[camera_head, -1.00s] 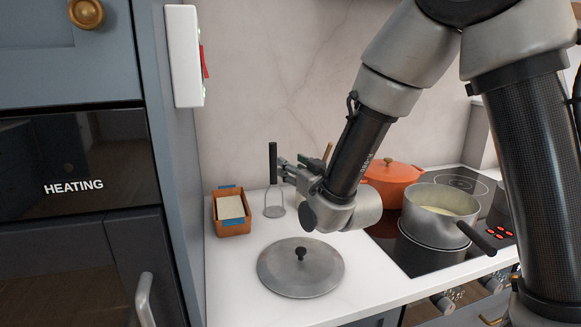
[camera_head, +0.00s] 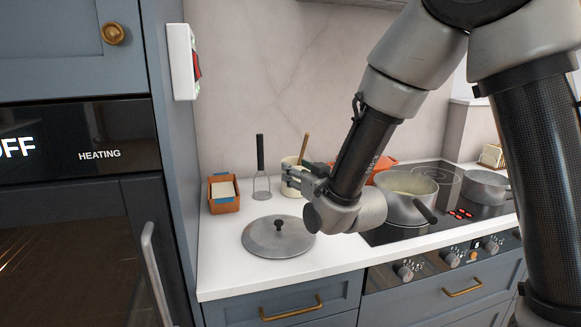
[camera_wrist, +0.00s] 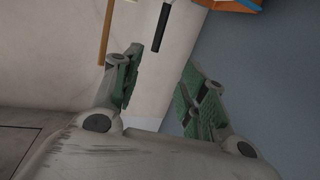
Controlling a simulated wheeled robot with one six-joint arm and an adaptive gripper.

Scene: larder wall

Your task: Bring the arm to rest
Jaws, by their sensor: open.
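My gripper (camera_head: 287,178) reaches out over the white counter in the head view, pointing left toward the back wall. In the wrist view my gripper (camera_wrist: 160,85) has its two green-padded fingers spread apart, with nothing between them. A masher with a black handle (camera_head: 261,155) stands upright on the counter, left of the gripper and apart from it. A cream crock (camera_head: 289,163) with a wooden handle stands behind the gripper, partly hidden. A grey lid (camera_head: 279,241) lies flat on the counter in front.
An orange-brown box (camera_head: 224,206) stands at the counter's left, beside the tall oven cabinet (camera_head: 90,230). A pot (camera_head: 398,207), an orange pot (camera_head: 384,165) partly behind my arm, and another pan (camera_head: 484,188) are on the hob. The counter's front left is clear.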

